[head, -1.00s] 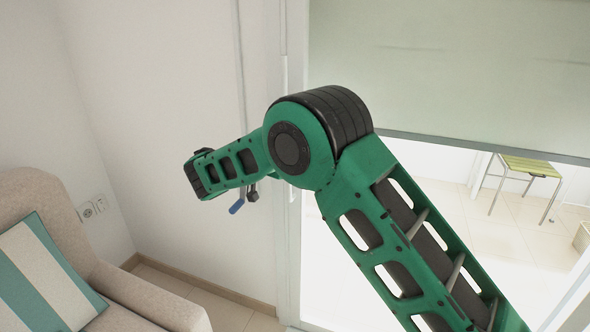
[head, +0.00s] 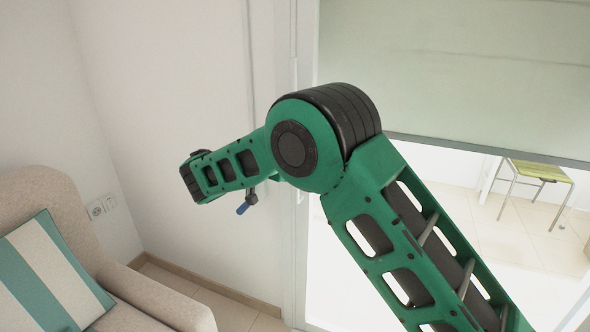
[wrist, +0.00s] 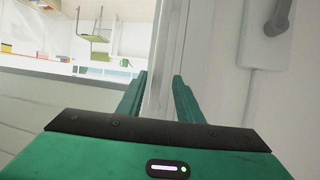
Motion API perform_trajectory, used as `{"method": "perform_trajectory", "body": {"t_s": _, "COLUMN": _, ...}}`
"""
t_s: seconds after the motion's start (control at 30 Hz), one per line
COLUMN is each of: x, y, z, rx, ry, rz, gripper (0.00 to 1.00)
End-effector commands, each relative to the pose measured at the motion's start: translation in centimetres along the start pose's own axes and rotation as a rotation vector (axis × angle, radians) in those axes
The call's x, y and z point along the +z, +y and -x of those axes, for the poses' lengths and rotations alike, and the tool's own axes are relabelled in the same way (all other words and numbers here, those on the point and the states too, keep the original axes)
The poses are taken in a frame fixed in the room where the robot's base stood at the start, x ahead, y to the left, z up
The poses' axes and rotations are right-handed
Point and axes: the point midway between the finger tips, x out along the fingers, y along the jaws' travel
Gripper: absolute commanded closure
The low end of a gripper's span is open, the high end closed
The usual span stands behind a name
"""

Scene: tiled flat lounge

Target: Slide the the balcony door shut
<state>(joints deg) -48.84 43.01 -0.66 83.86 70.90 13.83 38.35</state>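The balcony door's white upright frame (head: 306,70) stands behind my arm in the head view, with bright glass or an opening to its right. I cannot tell how far the door is open. In the wrist view, a pale upright profile of the door (wrist: 166,60) runs up between my two green fingers. My gripper (wrist: 160,76) is open, with one finger on each side of that profile as seen. Whether the fingers touch it is unclear. In the head view my arm hides most of the gripper.
A pale roller blind (head: 450,70) covers the upper right. A green chair (head: 540,171) stands on tiles beyond the door. A beige armchair (head: 150,297) with a striped cushion (head: 45,275) is at lower left. A grey handle-like part (wrist: 277,18) shows on the white surface at right.

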Motion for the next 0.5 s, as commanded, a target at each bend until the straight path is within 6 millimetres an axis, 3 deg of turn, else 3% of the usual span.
{"method": "perform_trajectory", "body": {"t_s": 0.23, "x": 0.1, "y": -0.2, "z": 5.0, "rx": -0.007, "ry": -0.001, "rz": 0.001, "gripper": 0.67}}
{"method": "perform_trajectory", "body": {"t_s": 0.5, "x": 0.1, "y": -0.2, "z": 7.9, "rx": -0.006, "ry": -0.001, "rz": 0.001, "gripper": 0.67}}
